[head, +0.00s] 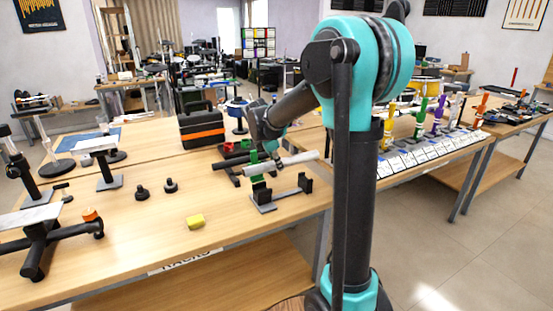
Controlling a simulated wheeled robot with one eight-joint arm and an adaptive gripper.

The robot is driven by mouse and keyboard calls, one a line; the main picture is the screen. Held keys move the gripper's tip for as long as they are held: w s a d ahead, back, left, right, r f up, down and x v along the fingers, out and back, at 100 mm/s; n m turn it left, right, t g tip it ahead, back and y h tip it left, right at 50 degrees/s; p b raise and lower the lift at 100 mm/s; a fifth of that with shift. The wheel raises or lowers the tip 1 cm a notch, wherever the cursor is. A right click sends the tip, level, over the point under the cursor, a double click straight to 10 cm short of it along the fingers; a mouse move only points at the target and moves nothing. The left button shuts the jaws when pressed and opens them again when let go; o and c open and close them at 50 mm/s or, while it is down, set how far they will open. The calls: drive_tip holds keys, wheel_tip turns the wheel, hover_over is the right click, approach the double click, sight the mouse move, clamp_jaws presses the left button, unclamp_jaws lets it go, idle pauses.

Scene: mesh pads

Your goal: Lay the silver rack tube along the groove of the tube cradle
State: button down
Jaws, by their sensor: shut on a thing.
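The silver rack tube (298,160) is a pale straight bar in the middle of the head view. My gripper (262,163) is shut on it near its left part and holds it in the air. The fingertips are small and partly hidden by the tube and green parts beside it. The tube cradle (284,198) stands below, a grey base with a black upright at each end. The tube is above the cradle and apart from its right upright. The groove is too small to make out, and I cannot tell how well the tube lines up with it.
A red and black frame (232,160) lies just left of the tube. A black case with an orange band (203,130) stands behind. A yellow block (195,222) and two dark knobs (156,189) sit to the left. The table's front edge is close to the cradle.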

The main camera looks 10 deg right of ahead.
drive_tip(key=shift+f, duration=4.15)
drive_tip(key=c, duration=1)
unclamp_jaws()
drive_tip(key=shift+c, duration=0.2)
drive_tip(key=v, duration=1.2)
